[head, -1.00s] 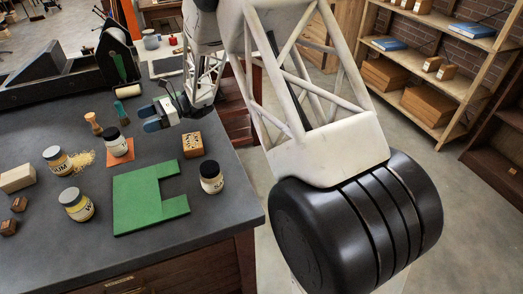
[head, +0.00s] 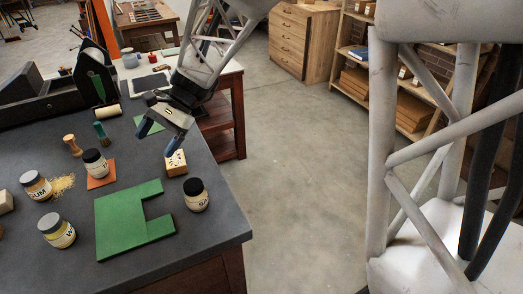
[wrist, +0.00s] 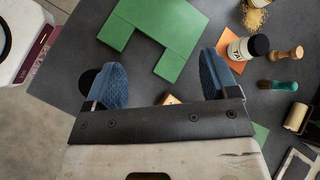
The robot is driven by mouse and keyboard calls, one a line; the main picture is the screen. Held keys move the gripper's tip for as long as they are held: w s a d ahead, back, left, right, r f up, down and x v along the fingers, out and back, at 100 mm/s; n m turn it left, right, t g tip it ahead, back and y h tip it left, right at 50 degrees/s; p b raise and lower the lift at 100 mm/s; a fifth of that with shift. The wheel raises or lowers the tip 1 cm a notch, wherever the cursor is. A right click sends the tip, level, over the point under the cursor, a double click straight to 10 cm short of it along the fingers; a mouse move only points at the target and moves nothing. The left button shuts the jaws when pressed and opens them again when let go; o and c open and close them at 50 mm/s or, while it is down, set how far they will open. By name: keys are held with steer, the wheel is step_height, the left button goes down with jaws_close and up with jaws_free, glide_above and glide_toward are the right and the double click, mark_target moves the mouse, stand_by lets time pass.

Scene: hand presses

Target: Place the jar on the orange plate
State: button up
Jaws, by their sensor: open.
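A white-labelled jar with a black lid (head: 95,163) stands upright at the orange plate (head: 105,179), covering part of it; I cannot tell whether it rests fully on it. In the wrist view this jar (wrist: 240,49) and the orange plate (wrist: 226,40) show beside the right finger. Another black-lidded jar (head: 195,196) stands near the bench's right edge; in the wrist view its dark lid (wrist: 87,79) is partly behind the left finger. My gripper (head: 160,130) is open, empty and pointing down above the bench near the wooden block; it also shows in the wrist view (wrist: 166,78).
A green notched board (head: 118,228) lies mid-bench. A gum jar (head: 36,186) with spilled grains, a yellow-banded jar (head: 57,230), a wooden block (head: 176,163), a wooden-handled tool (head: 72,146) and a green-handled one (head: 102,134) stand around it. A black press (head: 90,80) is at the back.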

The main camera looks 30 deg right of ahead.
steer(key=s+d+r+n+t+h, duration=0.1)
steer(key=s+d+n+t+h, duration=0.2)
steer(key=s+d, duration=0.5)
steer(key=s+d+r+n+t+h, duration=0.2)
steer(key=s+d+n+h, duration=0.3)
steer(key=s, duration=1.1)
steer(key=d+h, duration=0.1)
steer(key=d, duration=0.2)
steer(key=shift+s+t+h, duration=0.15)
steer(key=shift+t+h, duration=0.15)
steer(key=shift+t, duration=0.1)
